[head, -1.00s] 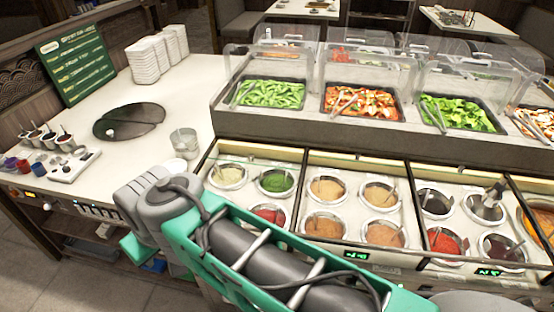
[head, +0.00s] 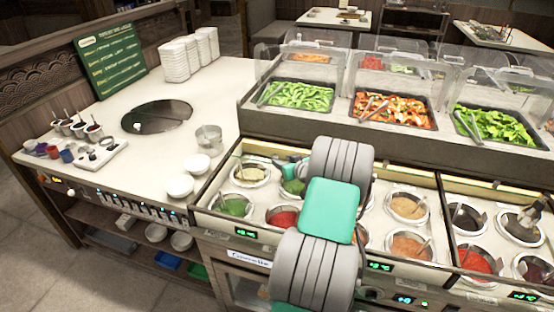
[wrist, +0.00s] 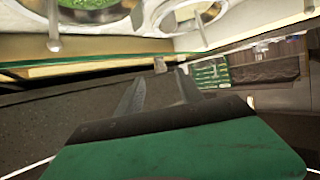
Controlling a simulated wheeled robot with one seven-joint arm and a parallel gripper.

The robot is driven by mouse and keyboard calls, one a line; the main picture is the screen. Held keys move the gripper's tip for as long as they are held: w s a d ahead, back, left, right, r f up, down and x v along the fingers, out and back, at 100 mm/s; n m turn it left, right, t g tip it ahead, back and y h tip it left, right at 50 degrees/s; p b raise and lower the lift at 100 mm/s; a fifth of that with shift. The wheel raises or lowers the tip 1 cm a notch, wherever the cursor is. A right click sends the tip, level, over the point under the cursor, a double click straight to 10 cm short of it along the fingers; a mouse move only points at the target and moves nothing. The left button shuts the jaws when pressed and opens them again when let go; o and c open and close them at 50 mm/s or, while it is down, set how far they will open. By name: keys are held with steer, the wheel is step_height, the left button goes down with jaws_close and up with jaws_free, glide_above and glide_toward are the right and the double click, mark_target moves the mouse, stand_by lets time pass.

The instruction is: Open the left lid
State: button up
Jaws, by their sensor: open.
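The left sauce section (head: 262,203) holds wells of pale green, green and red sauce behind a thin dark frame. I cannot clearly make out its lid or how far it stands open. In the head view my arm crosses the right part of this section and hides most of my gripper (head: 291,167), which shows near the back wells. In the wrist view the dark fingers of my gripper (wrist: 160,84) are apart and empty. A small grey piece (wrist: 160,65) shows just beyond the fingertips; I cannot tell whether they touch it. A green sauce well (wrist: 90,8) is at upper left there.
More sauce wells (head: 407,205) lie right of my arm. Salad trays (head: 293,94) under clear guards stand on a raised ledge behind. White bowls (head: 180,187) and a metal cup (head: 208,137) stand left of the section. The left counter (head: 110,112) has free room.

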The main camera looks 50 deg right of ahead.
mark_target(277, 158)
steer(key=p+x, duration=0.1)
steer(key=x, duration=0.4)
steer(key=shift+w+f, duration=0.2)
steer(key=shift+w, duration=0.1)
jaws_close()
stand_by(1.1)
